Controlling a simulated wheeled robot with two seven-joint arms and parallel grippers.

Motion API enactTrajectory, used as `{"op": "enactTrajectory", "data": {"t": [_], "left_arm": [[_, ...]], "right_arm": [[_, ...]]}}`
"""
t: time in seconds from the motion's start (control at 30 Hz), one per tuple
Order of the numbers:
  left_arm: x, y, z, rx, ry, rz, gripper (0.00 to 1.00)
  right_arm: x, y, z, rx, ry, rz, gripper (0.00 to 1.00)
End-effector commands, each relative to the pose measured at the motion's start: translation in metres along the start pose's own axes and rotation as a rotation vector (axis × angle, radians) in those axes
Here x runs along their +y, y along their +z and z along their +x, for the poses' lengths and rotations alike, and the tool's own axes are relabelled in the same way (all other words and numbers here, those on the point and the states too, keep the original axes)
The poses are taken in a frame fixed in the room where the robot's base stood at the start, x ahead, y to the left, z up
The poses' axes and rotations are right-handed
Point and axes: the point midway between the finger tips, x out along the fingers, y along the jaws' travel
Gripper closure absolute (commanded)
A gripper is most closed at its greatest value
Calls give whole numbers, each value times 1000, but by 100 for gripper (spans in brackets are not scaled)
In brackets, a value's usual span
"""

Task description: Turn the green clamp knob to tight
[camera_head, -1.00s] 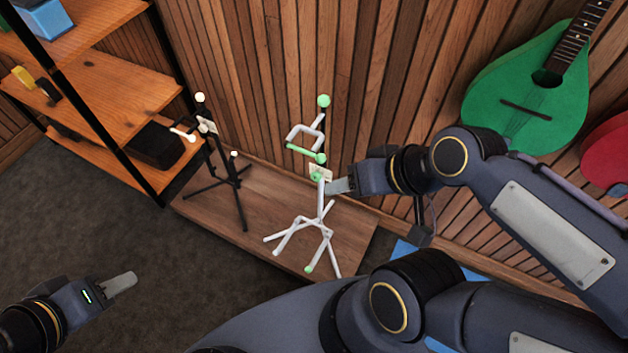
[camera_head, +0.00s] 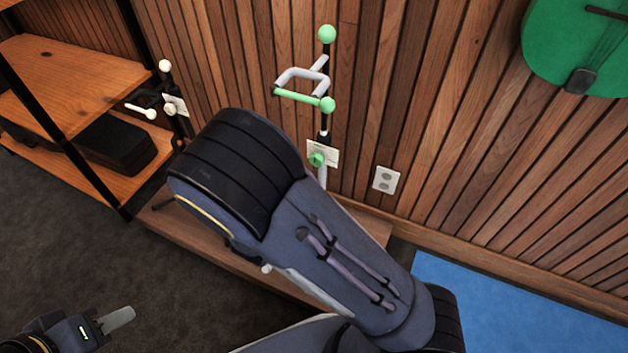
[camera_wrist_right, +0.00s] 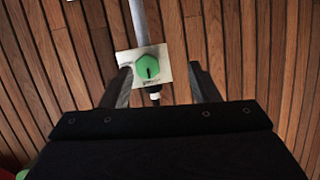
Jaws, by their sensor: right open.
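The green clamp knob (camera_head: 317,158) is on the upright of a stand with green tips, in front of a small white plate (camera_head: 328,148). In the right wrist view the knob (camera_wrist_right: 147,68) is a green hexagon with a dark pointer line, roughly along the tube. My right gripper (camera_wrist_right: 159,70) is open, with one finger on each side of the knob and visible gaps between. The head view hides this gripper behind my right arm. My left gripper (camera_head: 118,320) is at the lower left, far from the stand; its finger opening cannot be judged.
A second stand with white tips (camera_head: 165,65) is left of the knob's stand. A wooden shelf (camera_head: 65,60) is at the left. The slatted wall (camera_head: 440,130) is behind, with an outlet (camera_head: 386,179) and a green instrument (camera_head: 580,45). My arm hides the stand's legs.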

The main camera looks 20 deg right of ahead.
Motion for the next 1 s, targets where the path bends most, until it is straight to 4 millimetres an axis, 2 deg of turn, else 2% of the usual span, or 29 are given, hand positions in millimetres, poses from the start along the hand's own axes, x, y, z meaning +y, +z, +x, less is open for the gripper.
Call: {"op": "enactTrajectory", "data": {"t": [0.03, 0.13, 0.27, 0.37, 0.73, 1.0], "left_arm": [[-8, 8, 17, 0, 0, 0, 64], [-12, 13, 25, 0, 0, 0, 64], [-13, 14, 28, 1, 0, 0, 64], [-14, 15, 30, 1, 0, 0, 64], [-20, 22, 44, 1, 0, 0, 64], [-21, 23, 46, 0, 0, 0, 64]], "right_arm": [[4, 16, 2, 92, 21, -35, 45], [11, 14, -3, 232, 61, -67, 45], [15, 10, -6, 316, 85, -83, 45], [17, 6, 1, 327, 91, -83, 45], [21, -11, 54, 322, 90, -82, 45], [21, -17, 65, 321, 87, -84, 45]]}}
